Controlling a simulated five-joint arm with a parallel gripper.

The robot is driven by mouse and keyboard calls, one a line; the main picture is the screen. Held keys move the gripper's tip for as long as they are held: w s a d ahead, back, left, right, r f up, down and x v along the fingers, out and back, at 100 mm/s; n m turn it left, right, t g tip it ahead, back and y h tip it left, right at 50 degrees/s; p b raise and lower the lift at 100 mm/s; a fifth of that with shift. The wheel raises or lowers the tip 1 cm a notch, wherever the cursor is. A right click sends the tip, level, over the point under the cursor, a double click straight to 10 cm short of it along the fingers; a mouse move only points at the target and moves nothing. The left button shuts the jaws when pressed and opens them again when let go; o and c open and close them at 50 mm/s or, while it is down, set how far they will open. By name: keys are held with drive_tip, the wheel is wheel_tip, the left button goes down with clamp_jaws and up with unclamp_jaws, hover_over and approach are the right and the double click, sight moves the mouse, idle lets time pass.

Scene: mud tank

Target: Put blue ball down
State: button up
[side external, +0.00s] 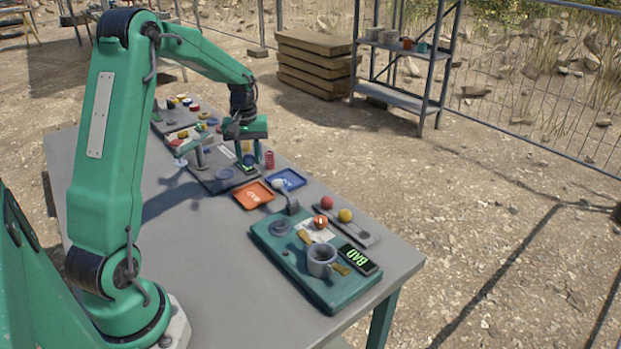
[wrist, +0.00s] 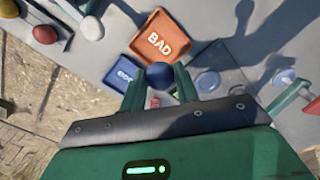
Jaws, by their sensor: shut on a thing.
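The blue ball (wrist: 160,75) is held between the two fingers of my gripper (wrist: 160,88) in the wrist view. In the side view my gripper (side external: 248,160) is above the grey plate at the table's far part, with the ball (side external: 248,159) small between its fingers. An orange tray marked BAD (side external: 253,203) lies nearer the camera; it also shows in the wrist view (wrist: 148,50). A blue tray (side external: 290,187) lies beside it; in the wrist view the blue tray (wrist: 114,76) is partly covered by a finger.
A red ball (side external: 327,203) and a yellow ball (side external: 345,215) sit on a grey rack. The table's near left is clear.

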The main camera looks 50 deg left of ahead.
sight(253, 197)
drive_tip(key=shift+f, duration=5)
drive_tip(key=shift+f, duration=0.15)
drive_tip(key=o, duration=1)
drive_tip(key=shift+r, duration=0.2)
wheel_tip(253, 197, up, 11)
drive_tip(key=shift+r, duration=0.5)
